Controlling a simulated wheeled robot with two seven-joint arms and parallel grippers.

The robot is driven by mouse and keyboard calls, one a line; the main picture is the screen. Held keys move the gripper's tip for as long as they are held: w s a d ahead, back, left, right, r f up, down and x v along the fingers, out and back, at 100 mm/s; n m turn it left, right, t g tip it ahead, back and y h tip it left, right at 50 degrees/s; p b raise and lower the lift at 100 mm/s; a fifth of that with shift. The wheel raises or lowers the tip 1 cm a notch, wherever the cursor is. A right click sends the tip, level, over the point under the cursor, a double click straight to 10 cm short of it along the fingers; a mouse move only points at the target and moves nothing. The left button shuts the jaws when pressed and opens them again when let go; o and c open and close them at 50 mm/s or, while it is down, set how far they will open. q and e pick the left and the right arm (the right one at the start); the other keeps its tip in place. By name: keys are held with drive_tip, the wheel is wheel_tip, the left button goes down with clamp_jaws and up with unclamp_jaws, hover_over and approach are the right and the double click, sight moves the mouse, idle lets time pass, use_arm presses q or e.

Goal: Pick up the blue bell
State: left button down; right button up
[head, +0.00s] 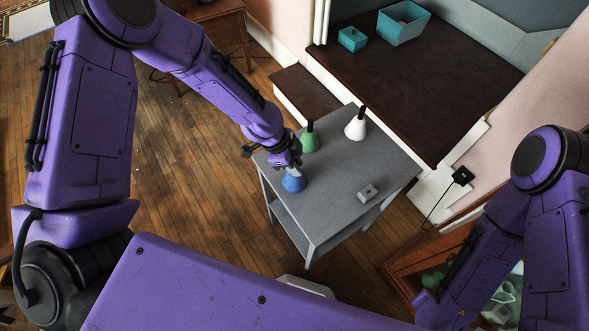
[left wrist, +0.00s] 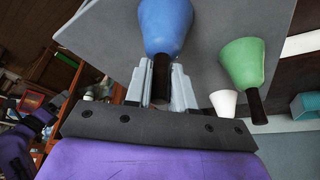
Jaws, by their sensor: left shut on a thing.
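The blue bell (head: 294,183) stands near the left side of a grey table (head: 340,195), with its black handle up. My left gripper (head: 289,165) comes from above and is shut on the bell's handle. In the left wrist view the blue bell (left wrist: 166,25) has its dark handle between the two fingers (left wrist: 160,85). I cannot tell whether the bell touches the table. My right arm shows at the right of the head view, but its gripper is out of sight.
A green bell (head: 310,142) stands just behind the blue bell, close to my left gripper. A white bell (head: 356,127) stands at the table's back. A small grey block (head: 368,192) lies at the right. The table's front middle is clear. Teal boxes (head: 403,22) sit on the dark platform.

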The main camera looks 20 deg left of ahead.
use_arm(q)
wheel_tip(320, 180, up, 4)
drive_tip(key=p, duration=0.3)
drive_tip(key=shift+f, duration=0.1)
drive_tip(key=s+d+r+p, duration=0.1)
drive_tip(key=s+r+p, duration=0.6)
drive_tip(key=s, duration=0.7)
drive_tip(key=shift+d+r, duration=0.3)
drive_tip(key=shift+r, duration=0.8)
drive_tip(key=shift+w, duration=0.1)
